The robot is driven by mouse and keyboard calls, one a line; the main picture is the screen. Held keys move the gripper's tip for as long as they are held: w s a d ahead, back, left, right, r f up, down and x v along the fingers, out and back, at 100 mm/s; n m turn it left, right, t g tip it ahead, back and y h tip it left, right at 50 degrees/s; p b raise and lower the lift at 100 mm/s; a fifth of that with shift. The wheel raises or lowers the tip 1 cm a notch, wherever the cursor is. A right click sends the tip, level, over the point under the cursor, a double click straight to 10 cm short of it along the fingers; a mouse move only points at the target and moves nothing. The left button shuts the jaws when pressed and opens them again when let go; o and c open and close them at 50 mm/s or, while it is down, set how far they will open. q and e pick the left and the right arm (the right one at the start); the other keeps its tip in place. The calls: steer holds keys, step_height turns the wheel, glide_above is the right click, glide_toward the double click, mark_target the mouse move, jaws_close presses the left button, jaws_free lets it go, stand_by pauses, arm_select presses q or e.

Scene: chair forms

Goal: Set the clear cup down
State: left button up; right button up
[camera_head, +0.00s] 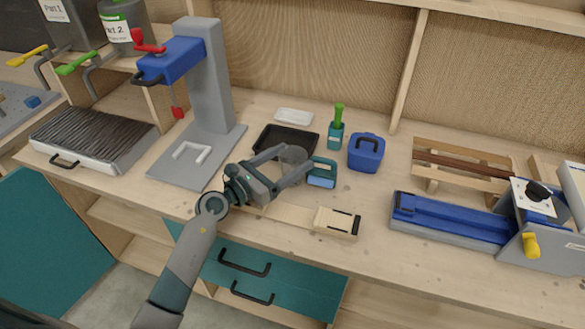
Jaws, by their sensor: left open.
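The clear cup (293,155) is see-through grey and looks upright on the workbench, at the front right edge of a black tray. My left gripper (296,162) reaches in from the lower left. Its two fingers are spread, one on each side of the cup. I cannot tell whether either finger touches it. The lower part of the cup is partly hidden by the fingers. My right gripper is not in view.
The black tray (270,142) lies behind the cup. A teal-handled tool (321,178) stands close to the right finger. A blue box (366,153), a green-handled brush in a holder (336,130) and a wooden block (337,222) are nearby. A grey press (208,90) stands left.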

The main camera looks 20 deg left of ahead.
arm_select(q)
steer(key=c, duration=0.9)
steer(key=shift+o, duration=0.2)
step_height(320, 180, up, 18)
stand_by(0.7)
